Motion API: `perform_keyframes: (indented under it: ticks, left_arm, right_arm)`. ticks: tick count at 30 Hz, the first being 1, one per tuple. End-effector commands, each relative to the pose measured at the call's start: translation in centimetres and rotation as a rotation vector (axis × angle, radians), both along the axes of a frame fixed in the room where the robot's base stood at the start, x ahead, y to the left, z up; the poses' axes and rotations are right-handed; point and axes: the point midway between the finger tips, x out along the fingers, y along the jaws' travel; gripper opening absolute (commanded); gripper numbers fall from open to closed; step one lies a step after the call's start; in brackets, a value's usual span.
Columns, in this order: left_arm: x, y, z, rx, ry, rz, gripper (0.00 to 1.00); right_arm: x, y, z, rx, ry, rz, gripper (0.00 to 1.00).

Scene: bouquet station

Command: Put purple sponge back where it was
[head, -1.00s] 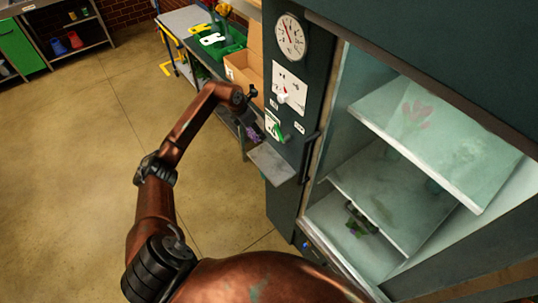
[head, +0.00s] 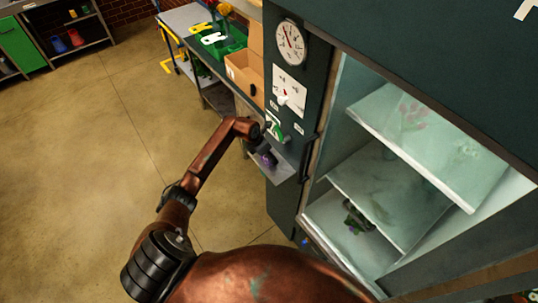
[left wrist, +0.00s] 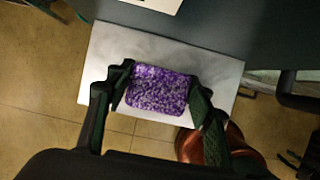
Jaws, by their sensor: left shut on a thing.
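The purple sponge (left wrist: 158,91) is speckled and roughly rectangular. My left gripper (left wrist: 161,87) is shut on it, one dark finger at each short side, in the left wrist view. A pale metal shelf (left wrist: 108,42) lies below the sponge; I cannot tell if they touch. In the head view the sponge (head: 269,159) hangs under my left gripper (head: 265,152), over the small shelf (head: 284,172) on the cabinet's side. My right gripper is not in view.
The dark cabinet (head: 290,195) carries a gauge (head: 290,42), a dial plate (head: 289,92) and a green-handled thing (head: 276,132) above the small shelf. Its lit glass-fronted inside has pale shelves (head: 375,195). A cardboard box (head: 244,77) stands behind. The floor at left is clear.

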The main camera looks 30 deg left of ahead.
Motion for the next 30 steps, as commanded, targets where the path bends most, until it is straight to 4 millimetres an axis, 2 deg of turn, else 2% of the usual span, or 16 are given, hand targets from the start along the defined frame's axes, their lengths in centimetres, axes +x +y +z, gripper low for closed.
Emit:
perform_keyframes:
  ticks: [7,8,15,24,30]
  left_arm:
    - [0.0,0.0,-0.4,0.0,0.0,0.0,0.26]
    - [0.0,0.0,-0.3,0.0,0.0,0.0,0.5]
    - [0.0,0.0,-0.2,0.0,0.0,0.0,0.66]
    - [0.0,0.0,0.0,-0.001,-0.001,0.0,0.66]
    - [-0.8,0.5,2.2,0.004,-0.003,-0.001,0.66]
  right_arm:
    - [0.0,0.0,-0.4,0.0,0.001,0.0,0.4]
    - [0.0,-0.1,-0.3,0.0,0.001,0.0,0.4]
    - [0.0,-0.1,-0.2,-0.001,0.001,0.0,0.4]
    - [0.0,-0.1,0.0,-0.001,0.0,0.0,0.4]
    - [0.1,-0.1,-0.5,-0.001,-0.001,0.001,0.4]
